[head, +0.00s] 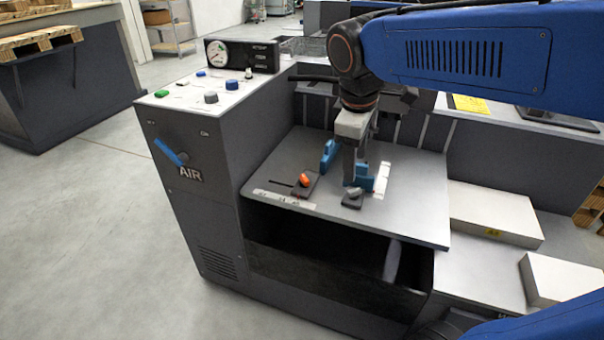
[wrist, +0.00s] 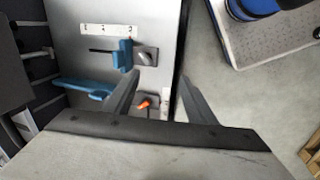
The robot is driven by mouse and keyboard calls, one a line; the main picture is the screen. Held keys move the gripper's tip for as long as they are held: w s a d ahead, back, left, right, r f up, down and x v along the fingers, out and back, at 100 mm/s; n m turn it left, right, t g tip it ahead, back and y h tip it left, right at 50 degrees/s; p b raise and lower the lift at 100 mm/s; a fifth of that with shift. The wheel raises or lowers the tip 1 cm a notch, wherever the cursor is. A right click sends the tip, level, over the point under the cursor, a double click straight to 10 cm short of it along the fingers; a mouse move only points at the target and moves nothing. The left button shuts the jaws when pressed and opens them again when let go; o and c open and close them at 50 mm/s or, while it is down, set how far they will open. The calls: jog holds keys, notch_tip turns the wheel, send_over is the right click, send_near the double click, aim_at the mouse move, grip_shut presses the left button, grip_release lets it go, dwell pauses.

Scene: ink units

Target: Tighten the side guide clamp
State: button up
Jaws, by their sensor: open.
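Two small dark clamps sit on the grey feed table (head: 420,205). One clamp has an orange knob (head: 304,179); the other has a grey knob (head: 354,193) beside a blue side guide (head: 363,182). Another blue guide (head: 328,156) stands farther left. My gripper (head: 350,180) points down over the table, near the right blue guide. There the orange knob (wrist: 145,103) shows between the fingers, lower in the picture, and the grey knob (wrist: 146,56) lies beyond the left fingertip. I cannot tell which clamp is loose.
A control panel with buttons (head: 211,97) and a gauge (head: 217,53) stands left of the table. A blue AIR lever (head: 170,153) is on the cabinet side. Pale boxes (head: 495,212) lie to the right. The table's front edge drops to a dark opening (head: 330,260).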

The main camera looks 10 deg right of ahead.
jog(key=w+a+r+n+h, duration=0.1)
jog(key=w+a+r+n, duration=0.1)
jog(key=w+a+n, duration=0.4)
jog(key=n+g+h, duration=0.1)
jog(key=n+h, duration=0.1)
jog(key=n, duration=0.2)
send_near(304, 177)
jog(key=x, duration=0.8)
jog(key=c, duration=1)
